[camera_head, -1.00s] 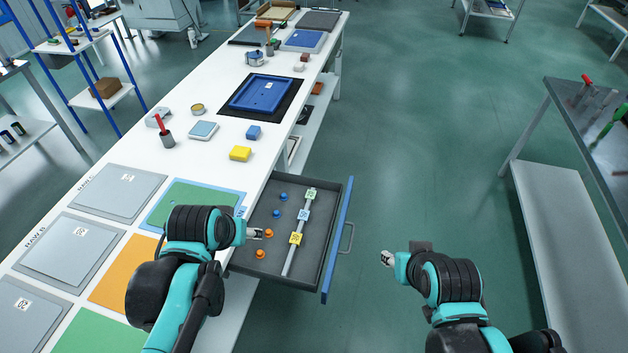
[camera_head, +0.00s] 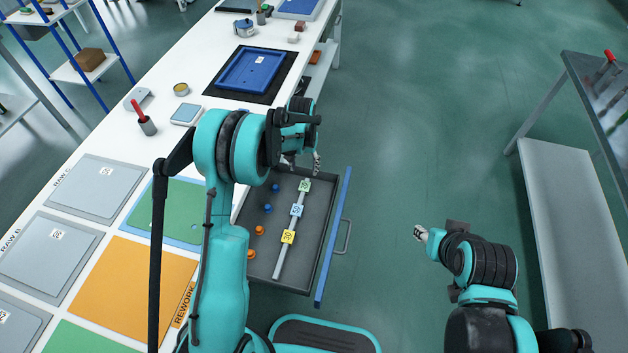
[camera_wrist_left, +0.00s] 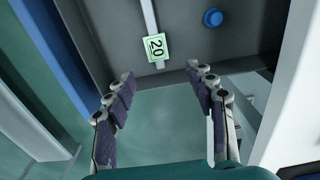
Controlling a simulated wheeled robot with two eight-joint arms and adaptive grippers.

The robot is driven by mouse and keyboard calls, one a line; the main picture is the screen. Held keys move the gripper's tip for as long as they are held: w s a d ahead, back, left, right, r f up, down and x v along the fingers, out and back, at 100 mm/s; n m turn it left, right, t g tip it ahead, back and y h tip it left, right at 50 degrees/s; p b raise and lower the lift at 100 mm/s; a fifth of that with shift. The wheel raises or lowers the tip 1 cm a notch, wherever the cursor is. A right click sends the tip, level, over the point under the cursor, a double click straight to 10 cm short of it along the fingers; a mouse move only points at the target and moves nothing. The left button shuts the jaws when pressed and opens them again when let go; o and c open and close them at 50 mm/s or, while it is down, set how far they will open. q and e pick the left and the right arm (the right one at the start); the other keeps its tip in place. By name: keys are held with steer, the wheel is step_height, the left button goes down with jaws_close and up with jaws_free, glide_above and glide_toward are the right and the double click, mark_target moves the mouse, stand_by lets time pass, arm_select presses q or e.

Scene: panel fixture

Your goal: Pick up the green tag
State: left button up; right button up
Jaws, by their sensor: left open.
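A blue tag (camera_head: 296,210) and a yellow tag (camera_head: 288,237) sit nearer along the same strip. My left gripper (camera_head: 303,162) is open and empty, just beyond the green tag in the head view. In the left wrist view the tag shows beyond the gap between its fingertips (camera_wrist_left: 160,76), apart from them. My right gripper (camera_head: 420,233) hangs over the floor right of the drawer; its jaws are too small to read.
The drawer's blue front (camera_head: 333,240) and side walls surround the strip. Blue knobs (camera_head: 268,209) and orange knobs (camera_head: 252,254) stand left of it. The white bench (camera_head: 165,140) lies left, with a blue tray (camera_head: 250,70). Floor right of the drawer is clear.

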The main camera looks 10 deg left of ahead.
mark_target(305, 184)
arm_select(q)
step_height(305, 184, down, 3)
steer(key=shift+w+d+b, duration=0.15)
steer(key=shift+b, duration=0.25)
steer(key=f+b, duration=0.1)
steer(key=f, duration=0.1)
steer(key=f+b, duration=0.1)
steer(key=f, duration=0.2)
steer(key=shift+s+f+b, duration=0.3)
steer(key=shift+f+b, duration=0.05)
steer(key=shift+b, duration=0.05)
steer(key=shift+r, duration=0.1)
steer(key=c, duration=0.9)
